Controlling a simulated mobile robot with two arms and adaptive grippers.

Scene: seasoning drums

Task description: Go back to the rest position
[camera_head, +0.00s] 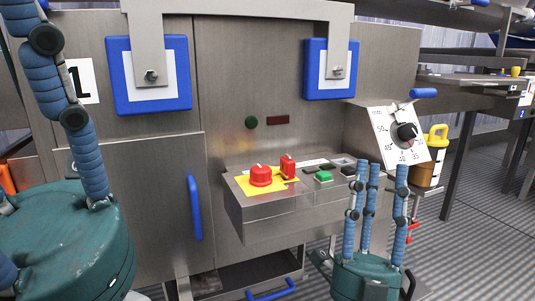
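My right gripper (383,168) is at the lower right, a teal body with blue segmented fingers pointing up. Its fingers are nearly straight and spread apart, with nothing between them. It shows in front of the right end of the control box. My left gripper (68,242) is large and close at the lower left. One blue finger rises from its teal body past the top edge. Its other fingers are mostly cut off by the left edge, so its opening and any hold are hidden.
A steel machine has a control box with a red emergency button (260,175), a red switch (288,166) and a green button (323,176). A dial plate (388,136) and a yellow-handled container (434,150) are at right. A blue door handle (195,208) sticks out. Floor at far right is clear.

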